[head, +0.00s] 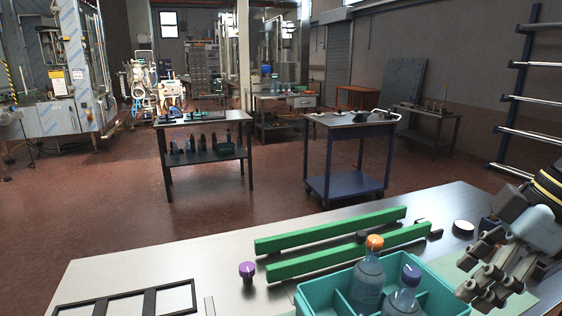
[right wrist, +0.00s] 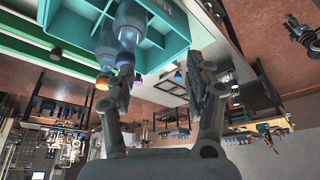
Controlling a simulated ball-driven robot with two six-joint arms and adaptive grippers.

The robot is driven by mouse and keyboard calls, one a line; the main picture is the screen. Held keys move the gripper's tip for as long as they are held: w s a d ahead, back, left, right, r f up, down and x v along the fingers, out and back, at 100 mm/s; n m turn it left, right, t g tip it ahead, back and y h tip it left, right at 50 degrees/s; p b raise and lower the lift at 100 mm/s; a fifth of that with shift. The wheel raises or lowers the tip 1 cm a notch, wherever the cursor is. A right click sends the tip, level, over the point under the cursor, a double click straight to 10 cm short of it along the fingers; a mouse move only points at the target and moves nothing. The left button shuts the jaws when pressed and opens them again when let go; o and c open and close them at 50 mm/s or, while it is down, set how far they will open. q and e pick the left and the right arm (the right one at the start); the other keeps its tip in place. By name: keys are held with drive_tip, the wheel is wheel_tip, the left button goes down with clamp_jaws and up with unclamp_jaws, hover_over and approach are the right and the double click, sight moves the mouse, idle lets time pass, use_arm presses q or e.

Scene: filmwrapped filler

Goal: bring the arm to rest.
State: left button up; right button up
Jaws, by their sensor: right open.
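My right gripper (head: 480,292) is at the right of the head view, just right of the teal crate (head: 450,305). It is open, and nothing shows between its fingers. Its two spread fingers also show in the right wrist view (right wrist: 160,80). The crate holds a clear bottle with an orange cap (head: 369,275) and another with a dark purple cap (head: 404,294). Both stand in the crate's compartments. In the wrist view the crate (right wrist: 90,28) and bottles appear upside down at the top, close to one finger. My left gripper is not in view.
Two green rails (head: 330,230) lie behind the crate on the metal table (head: 150,262). A purple-capped item (head: 247,271) and a black frame (head: 125,302) are to the left. A white-topped disc (head: 463,227) and a dark blue box (head: 488,226) are near my right arm.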

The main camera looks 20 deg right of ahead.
drive_tip(key=s+a+f+m+h, duration=0.4)
drive_tip(key=s+a+f+m, duration=0.45)
drive_tip(key=s, duration=0.25)
drive_tip(key=s+d+f+b, duration=0.2)
drive_tip(key=f+b, duration=1)
drive_tip(key=f, duration=2.5)
use_arm(q)
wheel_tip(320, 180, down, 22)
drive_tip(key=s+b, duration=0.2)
drive_tip(key=b, duration=0.8)
use_arm(e)
drive_tip(key=s+f, duration=0.6)
drive_tip(key=f, duration=0.3)
drive_tip(key=s+d+f+g, duration=0.1)
drive_tip(key=s+f, duration=0.5)
drive_tip(key=f, duration=0.3)
drive_tip(key=s+d+f+m+g, duration=0.1)
drive_tip(key=s+f, duration=0.5)
drive_tip(key=f, duration=0.4)
drive_tip(key=shift+s+d, duration=0.15)
drive_tip(key=shift+d, duration=0.1)
